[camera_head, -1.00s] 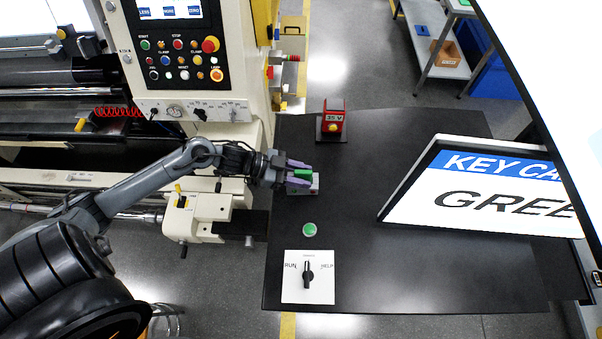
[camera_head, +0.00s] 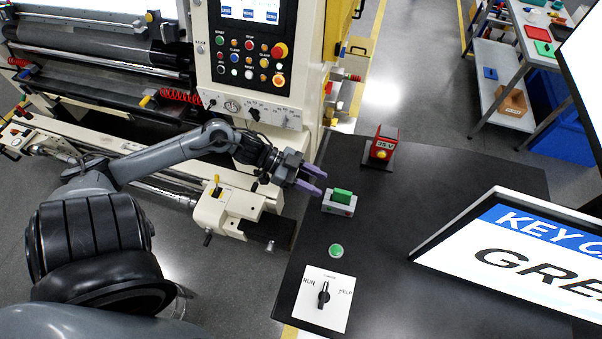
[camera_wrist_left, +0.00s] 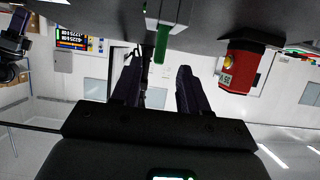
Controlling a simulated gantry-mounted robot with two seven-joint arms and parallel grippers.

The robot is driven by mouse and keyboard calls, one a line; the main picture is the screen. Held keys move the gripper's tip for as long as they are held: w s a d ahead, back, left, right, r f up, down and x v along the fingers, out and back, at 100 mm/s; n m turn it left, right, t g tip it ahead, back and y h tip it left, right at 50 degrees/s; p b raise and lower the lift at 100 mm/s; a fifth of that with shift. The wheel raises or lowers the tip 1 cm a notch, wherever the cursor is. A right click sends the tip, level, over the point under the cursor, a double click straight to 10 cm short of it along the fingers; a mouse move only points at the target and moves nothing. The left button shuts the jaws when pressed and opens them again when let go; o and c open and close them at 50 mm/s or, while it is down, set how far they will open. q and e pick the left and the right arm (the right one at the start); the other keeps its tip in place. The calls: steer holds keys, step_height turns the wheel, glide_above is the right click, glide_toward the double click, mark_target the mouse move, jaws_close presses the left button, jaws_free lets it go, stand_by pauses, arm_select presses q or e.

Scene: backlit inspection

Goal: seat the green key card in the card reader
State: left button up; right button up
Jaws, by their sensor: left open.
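The green key card (camera_head: 342,195) stands in the top of the small pale card reader (camera_head: 339,209) on the dark table. How deep it sits is hard to tell. In the left wrist view the green card (camera_wrist_left: 161,46) sticks out of the reader (camera_wrist_left: 152,22), seen upside down, beyond the fingertips. My left gripper (camera_head: 318,181) has purple fingers, open and empty, just left of the card and apart from it. In the left wrist view its two dark fingers (camera_wrist_left: 156,80) are spread. My right gripper is not in view.
A red 35 V block (camera_head: 383,143) stands behind the reader. A KEY CARD GREEN screen (camera_head: 530,250) stands at right. A machine control panel (camera_head: 250,55) rises behind my arm.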

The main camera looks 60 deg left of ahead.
arm_select(q)
steer(key=shift+v, duration=2)
steer(key=shift+r, duration=0.1)
